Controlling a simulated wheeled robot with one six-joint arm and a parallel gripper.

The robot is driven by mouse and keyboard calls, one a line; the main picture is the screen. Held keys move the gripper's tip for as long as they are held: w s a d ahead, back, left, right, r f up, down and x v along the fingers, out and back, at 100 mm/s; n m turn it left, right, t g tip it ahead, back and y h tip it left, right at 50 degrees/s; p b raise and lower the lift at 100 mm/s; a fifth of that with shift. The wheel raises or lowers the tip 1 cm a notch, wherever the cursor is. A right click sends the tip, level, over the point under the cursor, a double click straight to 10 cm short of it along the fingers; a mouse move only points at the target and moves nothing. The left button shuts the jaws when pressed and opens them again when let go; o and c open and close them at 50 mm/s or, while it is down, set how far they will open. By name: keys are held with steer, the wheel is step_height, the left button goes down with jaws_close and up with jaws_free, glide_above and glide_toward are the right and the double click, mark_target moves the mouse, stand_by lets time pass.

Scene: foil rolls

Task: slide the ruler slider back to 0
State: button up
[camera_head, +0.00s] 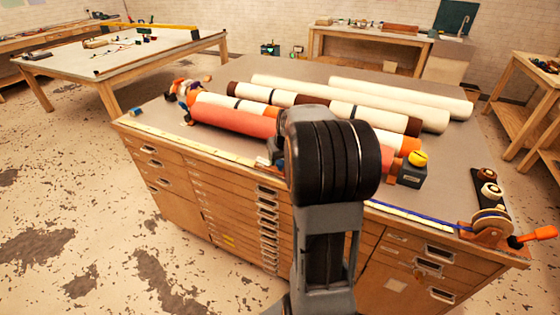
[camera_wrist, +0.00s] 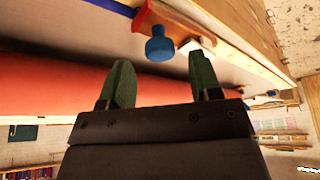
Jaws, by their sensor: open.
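The ruler (camera_head: 190,142) is a pale yellow strip along the front edge of the cabinet top. Right of my arm, a blue line (camera_head: 420,217) runs along this edge. In the wrist view, a blue knob (camera_wrist: 160,45) stands out from an orange-brown block on the edge strip, apparently the slider. My gripper (camera_wrist: 162,80) is open, with its two green-grey fingers apart. The knob appears between and just beyond the fingertips; I cannot tell whether either finger touches it.
A red roll (camera_head: 235,117) lies close behind the ruler; it also fills the left of the wrist view (camera_wrist: 60,95). Several pale rolls lie farther back. A dark block with a yellow knob (camera_head: 417,160) and an orange-handled device (camera_head: 490,225) are at right.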

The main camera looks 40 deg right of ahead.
steer(key=shift+x, duration=1.3)
steer(key=shift+c, duration=0.3)
jaws_close()
